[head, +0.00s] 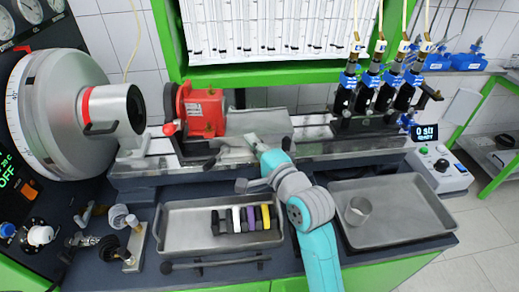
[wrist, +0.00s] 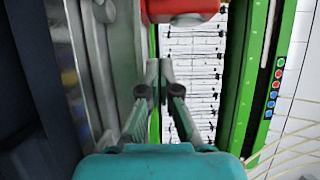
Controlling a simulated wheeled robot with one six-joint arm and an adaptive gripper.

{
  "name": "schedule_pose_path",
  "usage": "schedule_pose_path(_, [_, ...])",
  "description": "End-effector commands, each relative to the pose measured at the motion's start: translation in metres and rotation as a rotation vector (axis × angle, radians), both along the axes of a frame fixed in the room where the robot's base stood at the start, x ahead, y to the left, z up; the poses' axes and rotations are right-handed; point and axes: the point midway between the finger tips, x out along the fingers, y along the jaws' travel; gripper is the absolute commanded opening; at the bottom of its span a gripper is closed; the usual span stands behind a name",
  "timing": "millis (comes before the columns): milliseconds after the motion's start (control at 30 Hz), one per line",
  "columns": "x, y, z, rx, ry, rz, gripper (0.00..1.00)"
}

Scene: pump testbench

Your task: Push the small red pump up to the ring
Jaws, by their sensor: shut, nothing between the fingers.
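The small red pump (head: 204,112) sits on the bench rail at the left, upright, with a dark round flange on its left side. A red ring (head: 88,108) is around the silver cylinder of the big machine, left of the pump with a gap between them. My gripper (head: 226,152) is shut and empty, low at the pump's right front. In the wrist view the shut fingers (wrist: 159,68) point towards the pump (wrist: 184,10), which shows only in part at the top edge. A small gap shows between fingertips and pump there.
A metal tray (head: 178,238) with several coloured blocks lies in front of the rail, and another tray (head: 410,238) with a beaker lies at the right. Dark valves with blue fittings (head: 366,90) stand on the rail's right end. Loose fittings lie front left.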

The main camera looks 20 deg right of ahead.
Motion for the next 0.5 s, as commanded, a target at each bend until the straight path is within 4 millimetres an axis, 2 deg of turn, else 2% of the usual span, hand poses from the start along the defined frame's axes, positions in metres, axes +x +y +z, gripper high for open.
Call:
schedule_pose_path(200, [0.041, 0.005, 0.001, 0.0, -0.001, 0.002, 0.0])
schedule_pose_path(500, [0.063, 0.032, 0.0, 0.0, 0.0, 0.002, 0.0])
